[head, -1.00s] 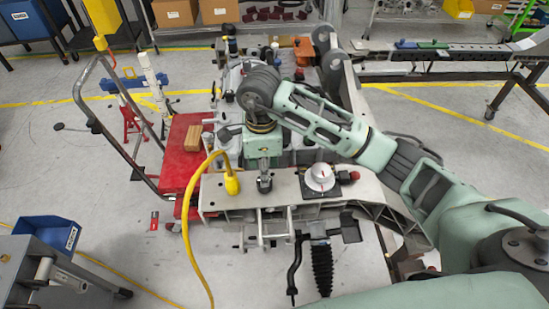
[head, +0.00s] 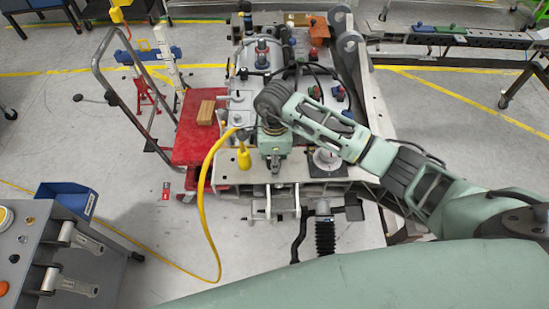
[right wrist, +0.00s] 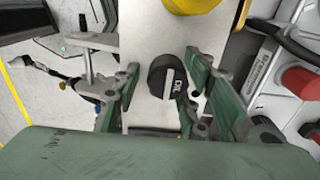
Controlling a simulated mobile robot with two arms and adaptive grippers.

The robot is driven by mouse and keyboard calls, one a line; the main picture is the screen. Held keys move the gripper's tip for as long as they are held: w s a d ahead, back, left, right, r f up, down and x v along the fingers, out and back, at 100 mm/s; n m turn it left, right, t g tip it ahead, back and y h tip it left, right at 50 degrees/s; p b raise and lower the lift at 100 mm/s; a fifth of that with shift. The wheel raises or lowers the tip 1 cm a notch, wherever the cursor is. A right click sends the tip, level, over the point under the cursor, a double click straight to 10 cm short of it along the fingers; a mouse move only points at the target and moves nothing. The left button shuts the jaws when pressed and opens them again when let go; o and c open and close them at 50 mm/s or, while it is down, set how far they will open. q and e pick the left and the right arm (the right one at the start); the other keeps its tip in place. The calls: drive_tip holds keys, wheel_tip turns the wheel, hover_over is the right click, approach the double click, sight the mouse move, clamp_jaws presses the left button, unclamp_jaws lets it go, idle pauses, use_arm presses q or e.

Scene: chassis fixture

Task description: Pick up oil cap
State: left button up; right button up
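The oil cap (right wrist: 168,82) is black and round, with a raised grip bar and white "OIL" lettering. It sits on a pale metal plate in the right wrist view. My right gripper (right wrist: 163,88) is open, with one green finger on each side of the cap. The right finger is close to the cap, and a wider gap shows on the left. I cannot tell whether a finger touches it. In the head view my right gripper (head: 275,165) points down at the fixture's near plate, and I cannot make out the cap there. My left gripper is not in view.
A yellow connector (head: 243,158) with a yellow cable stands just left of the right gripper. A white dial (head: 327,160) is to its right. A red cart (head: 195,150) with a wooden block (head: 206,112) is at the left. A grey cabinet (head: 40,245) is at the lower left.

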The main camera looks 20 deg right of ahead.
drive_tip(key=shift+d, duration=0.1)
drive_tip(key=c, duration=0.6)
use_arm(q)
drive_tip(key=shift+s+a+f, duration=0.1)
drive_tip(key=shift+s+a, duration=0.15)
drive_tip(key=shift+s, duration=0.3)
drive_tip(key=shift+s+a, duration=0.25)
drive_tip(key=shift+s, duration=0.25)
use_arm(e)
drive_tip(key=shift+c, duration=0.6)
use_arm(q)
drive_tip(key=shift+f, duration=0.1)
use_arm(e)
drive_tip(key=shift+r, duration=0.1)
